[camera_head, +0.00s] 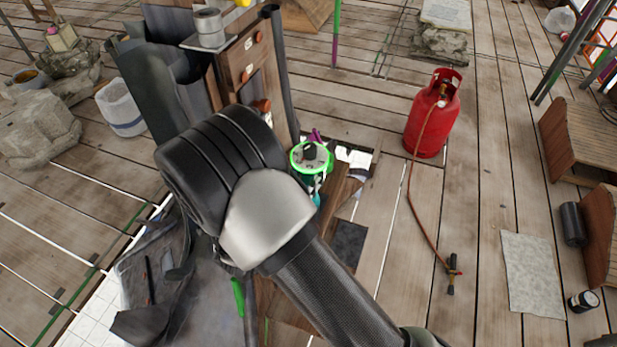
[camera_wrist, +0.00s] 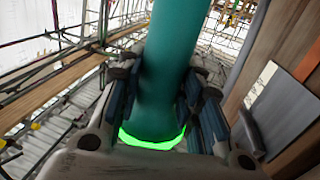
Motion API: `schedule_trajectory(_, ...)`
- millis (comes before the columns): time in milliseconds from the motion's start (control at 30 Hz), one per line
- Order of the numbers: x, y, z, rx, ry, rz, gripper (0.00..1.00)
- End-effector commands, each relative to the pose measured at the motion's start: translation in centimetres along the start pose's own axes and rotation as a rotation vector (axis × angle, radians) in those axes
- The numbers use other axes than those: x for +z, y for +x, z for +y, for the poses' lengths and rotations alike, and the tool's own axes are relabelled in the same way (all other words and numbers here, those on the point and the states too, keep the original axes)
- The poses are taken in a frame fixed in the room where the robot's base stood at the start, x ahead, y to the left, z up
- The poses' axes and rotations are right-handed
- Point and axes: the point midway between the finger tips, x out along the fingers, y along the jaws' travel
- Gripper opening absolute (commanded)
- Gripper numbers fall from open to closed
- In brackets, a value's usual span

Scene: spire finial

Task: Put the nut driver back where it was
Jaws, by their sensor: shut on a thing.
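In the wrist view my gripper (camera_wrist: 158,112) is shut on a thick teal cylinder, which I take to be the nut driver (camera_wrist: 158,70). A bright green band rings its lower end, and its upper end runs out of the picture. No thin shaft or tip shows. In the head view my arm hides the gripper.
A red gas cylinder (camera_head: 432,115) with a hose stands to the right. A dark cloth (camera_head: 178,290) lies at lower left.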

Motion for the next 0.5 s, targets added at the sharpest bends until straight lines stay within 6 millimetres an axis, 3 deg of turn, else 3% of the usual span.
schedule_trajectory(100, 1.09, -0.01, -0.03, 0.000, 0.002, 0.005, 0.00)
schedule_trajectory(467, 1.33, -0.02, -0.03, 0.000, 0.002, 0.004, 0.00)
schedule_trajectory(500, 1.42, -0.03, 0.01, 0.000, 0.000, 0.000, 0.35)
